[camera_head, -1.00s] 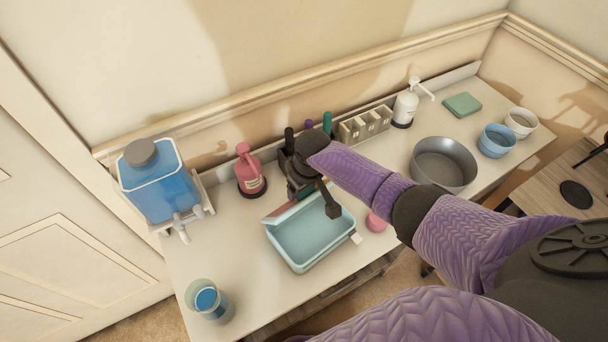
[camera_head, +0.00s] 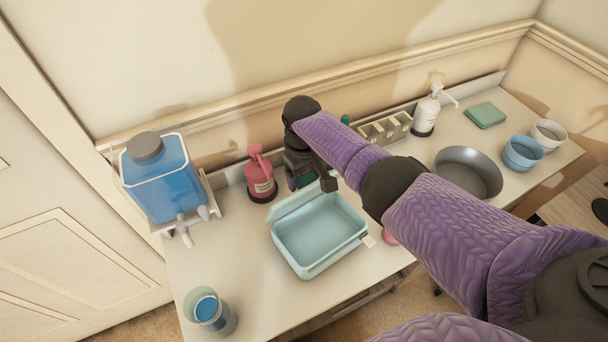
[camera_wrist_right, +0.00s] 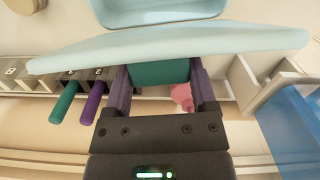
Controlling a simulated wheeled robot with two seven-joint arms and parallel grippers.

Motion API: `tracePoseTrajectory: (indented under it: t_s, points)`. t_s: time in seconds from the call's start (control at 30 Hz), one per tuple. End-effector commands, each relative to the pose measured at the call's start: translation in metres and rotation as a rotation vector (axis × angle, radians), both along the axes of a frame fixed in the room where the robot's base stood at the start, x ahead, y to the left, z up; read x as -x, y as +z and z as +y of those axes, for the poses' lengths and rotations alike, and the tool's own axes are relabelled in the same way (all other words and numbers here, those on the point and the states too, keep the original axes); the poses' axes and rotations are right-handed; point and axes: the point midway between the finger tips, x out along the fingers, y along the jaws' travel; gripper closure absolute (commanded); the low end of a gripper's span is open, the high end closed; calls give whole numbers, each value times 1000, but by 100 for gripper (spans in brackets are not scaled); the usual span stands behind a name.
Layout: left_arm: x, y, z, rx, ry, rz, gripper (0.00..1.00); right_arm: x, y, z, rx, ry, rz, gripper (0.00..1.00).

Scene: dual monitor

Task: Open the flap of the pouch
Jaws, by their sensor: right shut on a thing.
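The pouch (camera_head: 318,236) is a light blue, shallow open box on the table, and its inside is empty. Its flap (camera_head: 296,200) stands up along the back edge, tilted backward. My right gripper (camera_head: 312,184) is behind the flap. In the right wrist view the flap (camera_wrist_right: 200,43) crosses the top as a pale band, with the pouch body (camera_wrist_right: 160,10) beyond it. There my right gripper (camera_wrist_right: 160,85) is shut on a dark teal tab (camera_wrist_right: 158,73) at the flap's edge. My left gripper is not in view.
A pink bottle (camera_head: 261,174) and a blue tank (camera_head: 160,180) stand left of the pouch. A glass of blue liquid (camera_head: 210,310) is at front left. A divided rack (camera_head: 386,129), a white pump bottle (camera_head: 427,113) and a grey bowl (camera_head: 468,172) are right.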

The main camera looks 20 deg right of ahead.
Motion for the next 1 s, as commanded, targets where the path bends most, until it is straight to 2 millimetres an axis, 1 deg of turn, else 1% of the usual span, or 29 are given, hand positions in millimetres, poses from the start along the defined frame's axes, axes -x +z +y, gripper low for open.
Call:
tracePoseTrajectory:
  t_s: [0.7, 0.73, 0.83, 1.0]
  points:
    - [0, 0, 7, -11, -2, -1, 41, 1, -2, -1, 1, -2, 4, 100]
    - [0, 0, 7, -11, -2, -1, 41, 1, -2, -1, 1, -2, 4, 21]
    - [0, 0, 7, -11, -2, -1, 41, 1, -2, 0, 1, -2, 3, 0]
    - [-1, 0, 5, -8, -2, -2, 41, 1, -1, 0, 0, -1, 2, 0]
